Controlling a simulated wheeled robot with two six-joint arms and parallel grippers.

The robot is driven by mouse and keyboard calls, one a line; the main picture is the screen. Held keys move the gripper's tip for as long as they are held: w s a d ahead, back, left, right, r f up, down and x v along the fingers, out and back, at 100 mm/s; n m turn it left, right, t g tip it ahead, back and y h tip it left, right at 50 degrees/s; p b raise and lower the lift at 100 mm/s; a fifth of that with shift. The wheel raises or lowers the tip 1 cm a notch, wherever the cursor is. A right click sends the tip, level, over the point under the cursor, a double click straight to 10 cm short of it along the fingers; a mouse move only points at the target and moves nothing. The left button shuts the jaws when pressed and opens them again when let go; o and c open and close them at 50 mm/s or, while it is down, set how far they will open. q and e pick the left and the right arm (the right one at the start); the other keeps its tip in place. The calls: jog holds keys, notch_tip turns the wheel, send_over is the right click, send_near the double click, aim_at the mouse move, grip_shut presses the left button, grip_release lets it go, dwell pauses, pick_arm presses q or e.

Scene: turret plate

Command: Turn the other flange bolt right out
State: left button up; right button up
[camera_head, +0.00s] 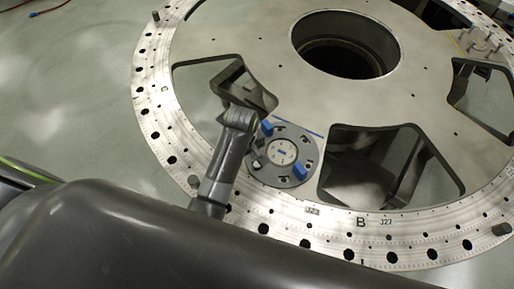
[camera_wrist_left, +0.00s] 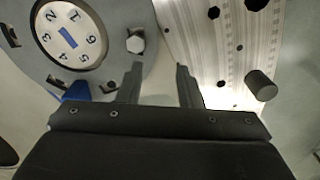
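The small round flange (camera_head: 296,146) sits on the big plate, with a numbered dial (camera_head: 281,152) and two blue tabs (camera_head: 268,128) (camera_head: 300,171). In the left wrist view the flange (camera_wrist_left: 128,16) shows at upper left. A hex-headed bolt (camera_wrist_left: 135,42) stands at its edge. My left gripper (camera_wrist_left: 159,75) is open and empty. Its fingers point toward the flange edge, with the bolt just beyond the left finger and outside the gap. In the head view my left wrist (camera_head: 236,122) is at the flange's left side. My right gripper is not in view.
The big metal plate (camera_head: 400,85) has a scaled outer ring, a large round hole (camera_head: 345,45) and several wide openings. A grey cylindrical peg (camera_wrist_left: 261,85) stands near the ring's edge in the wrist view. Pale floor lies around.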

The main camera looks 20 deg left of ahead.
aim_at(257, 164)
pick_arm(q)
jog(key=shift+n, duration=0.5)
jog(key=w+d, duration=0.1)
jog(key=w+d+r, duration=0.1)
jog(key=d, duration=0.1)
jog(key=shift+w+r, duration=0.1)
jog(key=shift+w, duration=0.05)
notch_tip(257, 164, down, 7)
jog(key=shift+r, duration=0.2)
jog(key=shift+m, duration=0.5)
jog(key=m, duration=0.8)
jog(key=shift+m, duration=0.4)
jog(key=m, duration=0.8)
jog(key=shift+m, duration=0.4)
jog(key=m, duration=1.7)
